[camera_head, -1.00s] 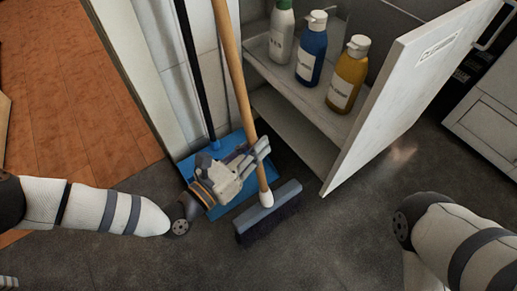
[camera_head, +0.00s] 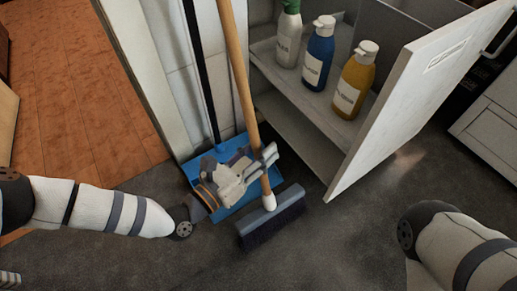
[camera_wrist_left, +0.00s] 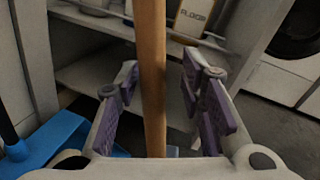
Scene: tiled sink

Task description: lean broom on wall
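The broom has a wooden handle (camera_head: 238,75) and a dark grey-blue head (camera_head: 271,217) resting on the dark floor. Its handle rises tilted beside the pale wall panel (camera_head: 168,70) and cabinet edge; its top is out of frame, so I cannot tell whether it touches the wall. My left gripper (camera_head: 266,164) is low on the handle, just above the head. In the left wrist view, the handle (camera_wrist_left: 152,80) passes between the purple-padded fingers (camera_wrist_left: 160,100), with gaps on both sides, so the gripper is open around it. My right gripper is out of view.
A blue dustpan (camera_head: 192,168) with a black upright handle stands behind my left gripper. An open cabinet holds white, blue (camera_head: 319,52) and yellow bottles; its door (camera_head: 400,95) sticks out to the right. The floor in front is clear.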

